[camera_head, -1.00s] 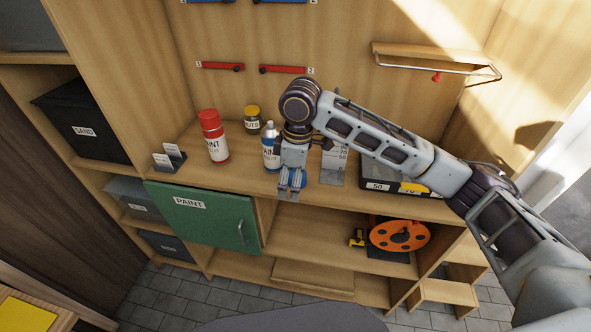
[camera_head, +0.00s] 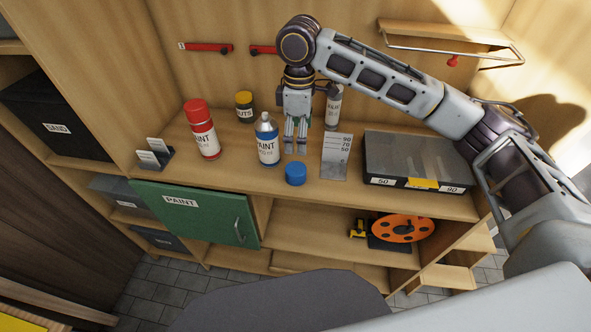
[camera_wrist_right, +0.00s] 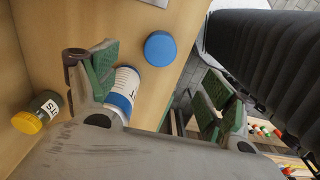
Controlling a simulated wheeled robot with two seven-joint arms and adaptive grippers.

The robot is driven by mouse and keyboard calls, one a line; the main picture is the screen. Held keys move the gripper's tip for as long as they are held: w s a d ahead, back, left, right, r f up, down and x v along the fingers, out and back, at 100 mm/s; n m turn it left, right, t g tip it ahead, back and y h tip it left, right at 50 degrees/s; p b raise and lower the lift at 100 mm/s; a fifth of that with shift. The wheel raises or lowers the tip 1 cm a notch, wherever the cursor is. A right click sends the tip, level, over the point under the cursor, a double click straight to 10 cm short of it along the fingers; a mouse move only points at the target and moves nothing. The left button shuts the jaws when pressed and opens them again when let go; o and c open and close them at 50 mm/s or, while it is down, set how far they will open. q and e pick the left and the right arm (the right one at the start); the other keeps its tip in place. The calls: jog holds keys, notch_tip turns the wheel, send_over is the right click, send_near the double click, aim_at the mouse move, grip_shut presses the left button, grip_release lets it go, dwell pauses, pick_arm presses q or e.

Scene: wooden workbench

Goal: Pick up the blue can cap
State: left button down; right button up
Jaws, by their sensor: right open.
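The blue can cap (camera_head: 295,174) lies on the bench top near its front edge, to the right of the uncapped blue-and-white paint can (camera_head: 266,141). My right gripper (camera_head: 296,144) is open and empty, pointing down just behind the cap and apart from it. In the right wrist view the cap (camera_wrist_right: 160,48) shows whole, beyond the gap between the open fingers (camera_wrist_right: 160,78). The blue paint can (camera_wrist_right: 123,92) is partly hidden behind one finger there. My left gripper is in neither view.
A red-capped can (camera_head: 202,130) and a yellow-lidded jar (camera_head: 244,106) stand to the left. Another can (camera_head: 333,107) stands behind my right gripper. A marked grey plate (camera_head: 336,157) and a dark case (camera_head: 415,155) are to the right.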

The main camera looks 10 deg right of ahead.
aim_at(296, 168)
jog(key=shift+f, duration=4.35)
jog(key=shift+f, duration=0.1)
jog(key=shift+a+f, duration=0.15)
jog(key=shift+f, duration=1.1)
jog(key=shift+a+f, duration=0.15)
jog(key=shift+f, duration=1.1)
jog(key=c, duration=0.8)
